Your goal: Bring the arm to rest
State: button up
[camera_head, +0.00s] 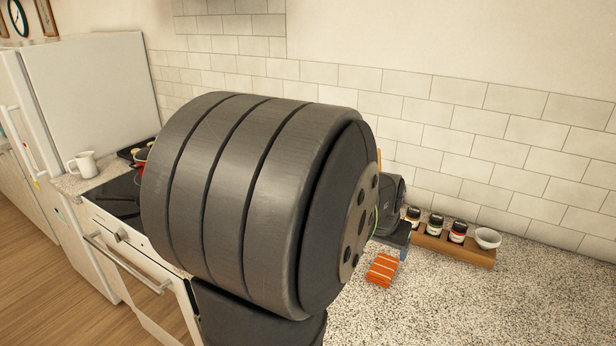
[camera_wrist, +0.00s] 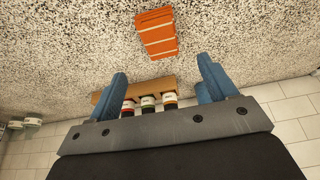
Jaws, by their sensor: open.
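My gripper (camera_wrist: 163,72) is open in the wrist view, its two blue fingers spread apart with nothing between them. Beyond the fingertips, an orange block with pale stripes (camera_wrist: 157,34) lies on the speckled countertop, apart from the fingers. In the head view, my dark arm link fills the middle and hides most of the gripper. The orange block (camera_head: 382,269) shows there just right of my arm.
The countertop (camera_head: 500,310) at front right is clear. A white pitcher (camera_head: 83,164), stove (camera_head: 118,199) and fridge (camera_head: 95,85) are at left.

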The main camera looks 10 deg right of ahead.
aim_at(383, 268)
jog(key=x, duration=1.1)
jog(key=shift+f, duration=0.25)
jog(key=shift+r, duration=0.95)
